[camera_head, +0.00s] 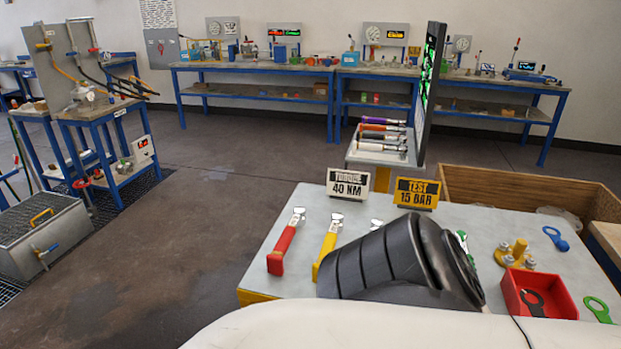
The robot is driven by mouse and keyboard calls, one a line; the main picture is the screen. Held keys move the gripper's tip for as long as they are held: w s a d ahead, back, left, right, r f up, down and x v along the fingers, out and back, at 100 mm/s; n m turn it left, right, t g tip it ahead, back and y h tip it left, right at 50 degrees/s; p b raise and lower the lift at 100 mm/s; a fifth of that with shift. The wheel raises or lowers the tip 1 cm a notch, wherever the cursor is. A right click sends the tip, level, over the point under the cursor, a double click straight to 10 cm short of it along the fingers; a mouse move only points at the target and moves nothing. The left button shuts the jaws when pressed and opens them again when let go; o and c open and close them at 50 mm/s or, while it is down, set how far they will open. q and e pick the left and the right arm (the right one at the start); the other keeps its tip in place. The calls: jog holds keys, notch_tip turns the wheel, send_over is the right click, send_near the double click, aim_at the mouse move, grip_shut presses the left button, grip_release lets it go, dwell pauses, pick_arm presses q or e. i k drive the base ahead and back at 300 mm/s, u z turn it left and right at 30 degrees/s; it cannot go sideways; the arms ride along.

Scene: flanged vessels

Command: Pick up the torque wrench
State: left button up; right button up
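A wrench with a red handle (283,247) and a silver head lies on the near grey table. A similar wrench with a yellow handle (327,246) lies to its right. Several more wrenches (383,136) with coloured handles lie on a stand behind. A sign (348,184) reads "TORQUE 40 NM". I cannot tell which one is the torque wrench meant. Neither of my gripper's fingers shows.
The grey table (262,280) also holds a "TEST 15 BAR" sign (416,193), a yellow flanged part (515,255), a red bin (538,294), and blue (556,238) and green (598,309) ring tools. A black screen (431,90) stands behind. Open floor lies left.

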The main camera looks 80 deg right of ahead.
aim_at(274, 266)
jog(key=z, duration=1.25)
jog(key=i, duration=0.6)
jog(key=z, duration=2.05)
